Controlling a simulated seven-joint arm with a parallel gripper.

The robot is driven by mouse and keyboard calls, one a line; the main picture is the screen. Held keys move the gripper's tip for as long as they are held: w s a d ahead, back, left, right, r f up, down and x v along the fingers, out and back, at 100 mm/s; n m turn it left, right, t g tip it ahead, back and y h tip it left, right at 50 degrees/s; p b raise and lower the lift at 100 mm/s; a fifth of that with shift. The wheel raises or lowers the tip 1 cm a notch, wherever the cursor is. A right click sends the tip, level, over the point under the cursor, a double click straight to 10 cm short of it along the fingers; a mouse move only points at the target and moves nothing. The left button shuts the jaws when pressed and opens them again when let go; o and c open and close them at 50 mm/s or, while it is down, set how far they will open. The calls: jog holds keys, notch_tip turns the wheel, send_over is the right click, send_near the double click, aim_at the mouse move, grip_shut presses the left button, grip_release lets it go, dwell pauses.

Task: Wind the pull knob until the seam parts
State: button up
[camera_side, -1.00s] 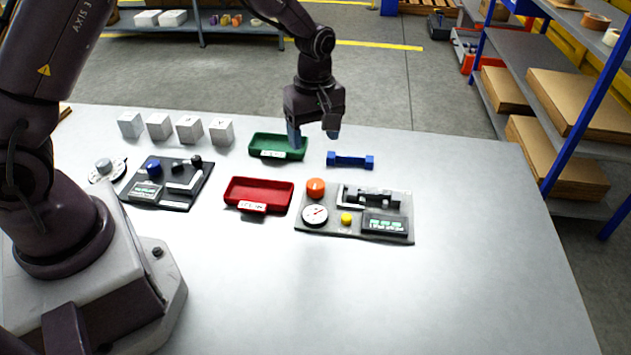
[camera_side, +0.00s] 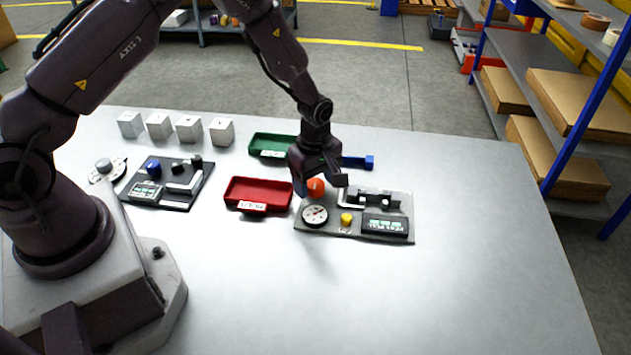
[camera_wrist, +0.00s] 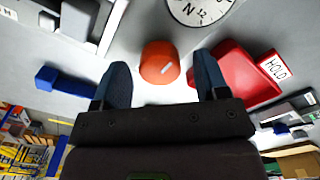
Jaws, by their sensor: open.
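An orange round knob (camera_side: 315,188) stands on a grey panel (camera_side: 375,209) with a dial gauge (camera_side: 315,215), a yellow button (camera_side: 346,219), a metal clamp-like fixture (camera_side: 378,199) and a dark display box (camera_side: 385,225). I cannot tell from sight whether the orange knob is the pull knob. My gripper (camera_side: 321,188) is over the knob, fingers pointing down. In the wrist view the orange knob (camera_wrist: 159,62) shows between the two parted fingertips (camera_wrist: 161,80), with space on both sides. The gripper is open and empty. No seam can be made out.
A red tray (camera_side: 232,204) lies left of the panel, a green tray (camera_side: 262,151) behind it. A blue bar (camera_side: 368,162) lies behind the panel, partly hidden by my gripper. A second panel (camera_side: 170,206) and several white cubes (camera_side: 189,130) are further left. The front table is clear.

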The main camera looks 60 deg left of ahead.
jog(key=shift+f, duration=0.35)
jog(key=c, duration=0.9)
